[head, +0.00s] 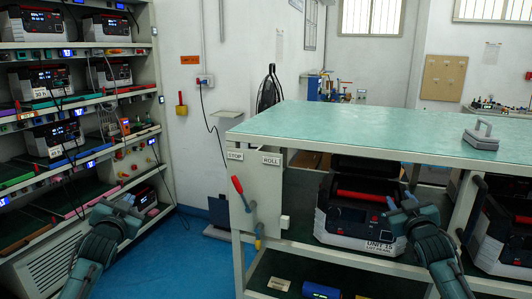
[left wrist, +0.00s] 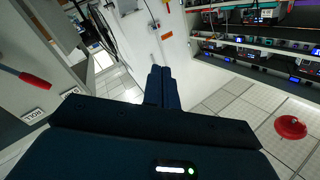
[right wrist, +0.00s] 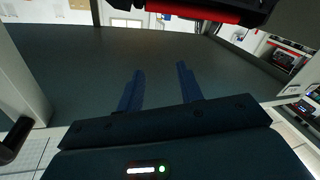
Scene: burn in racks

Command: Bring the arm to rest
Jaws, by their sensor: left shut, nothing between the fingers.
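My left gripper (head: 128,203) is at the lower left in the head view, in front of the rack shelves. Its two fingers show pressed together with nothing between them in the left wrist view (left wrist: 159,86). My right gripper (head: 403,200) is beside the right side of the black and white unit labelled UNIT 15 (head: 357,217). In the right wrist view (right wrist: 160,90) its fingers stand apart and empty, above a dark shelf surface, with the red handle (right wrist: 207,14) of a unit at the top. I cannot tell whether the right gripper touches the unit in the head view.
A green-topped bench (head: 350,128) with a grey handled block (head: 481,138) on it stands at the right. A red lever (head: 240,192) sticks out at its left end. A tall rack (head: 150,92) of powered units and cables fills the left. Blue floor (head: 185,250) is clear between them.

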